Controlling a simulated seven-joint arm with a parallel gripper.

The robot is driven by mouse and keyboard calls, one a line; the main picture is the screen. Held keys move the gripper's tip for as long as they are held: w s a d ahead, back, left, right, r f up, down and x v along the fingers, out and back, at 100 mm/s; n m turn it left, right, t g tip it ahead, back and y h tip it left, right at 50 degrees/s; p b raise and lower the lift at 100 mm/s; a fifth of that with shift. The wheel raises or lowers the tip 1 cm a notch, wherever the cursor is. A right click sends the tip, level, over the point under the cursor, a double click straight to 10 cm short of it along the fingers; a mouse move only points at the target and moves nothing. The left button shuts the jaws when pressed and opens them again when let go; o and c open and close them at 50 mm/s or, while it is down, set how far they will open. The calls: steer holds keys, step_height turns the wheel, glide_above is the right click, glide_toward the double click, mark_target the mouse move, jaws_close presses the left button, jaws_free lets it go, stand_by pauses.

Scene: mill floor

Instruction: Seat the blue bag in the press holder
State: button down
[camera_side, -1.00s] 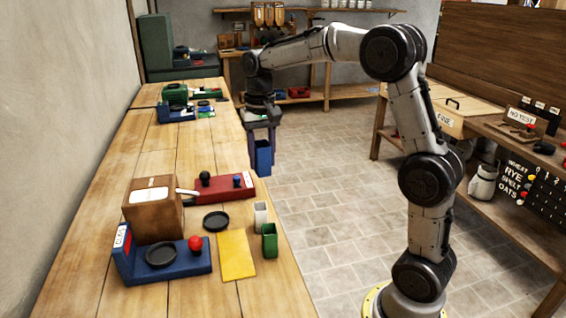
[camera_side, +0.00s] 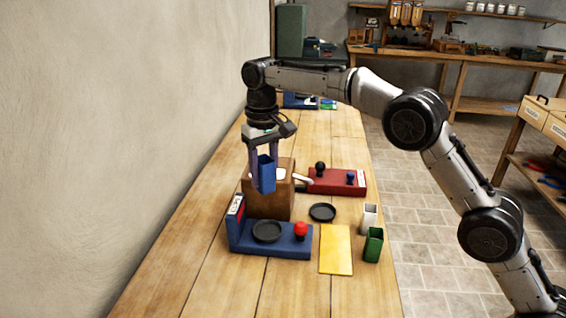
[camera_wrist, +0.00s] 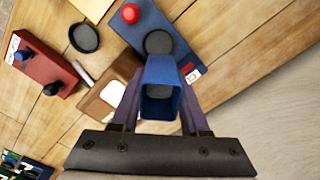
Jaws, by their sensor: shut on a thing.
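My gripper (camera_side: 264,166) is shut on the blue bag (camera_side: 266,177), an open-topped tapered blue container, held upright above the table. In the wrist view the bag (camera_wrist: 160,72) sits between both fingers and partly covers the blue base. That blue base (camera_side: 285,246) has a black round dish (camera_side: 267,231), a red knob (camera_side: 300,229) and an upright labelled end plate (camera_side: 236,217). In the side view the bag appears in front of a brown box (camera_side: 275,207), above and apart from the dish. I cannot tell for sure which part is the press holder.
A red base (camera_side: 335,187) with dark knobs stands behind. A loose black dish (camera_side: 322,212), a yellow sheet (camera_side: 336,250), a white container (camera_side: 369,218) and a green container (camera_side: 373,245) lie to the right. The wall runs along the left. The table's near end is clear.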

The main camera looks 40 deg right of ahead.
steer(key=shift+d+f, duration=0.15)
steer(key=shift+f, duration=6.05)
steer(key=shift+f, duration=0.65)
steer(key=c, duration=0.7)
jaws_free()
steer(key=shift+r, duration=5.5)
steer(key=shift+d, duration=0.1)
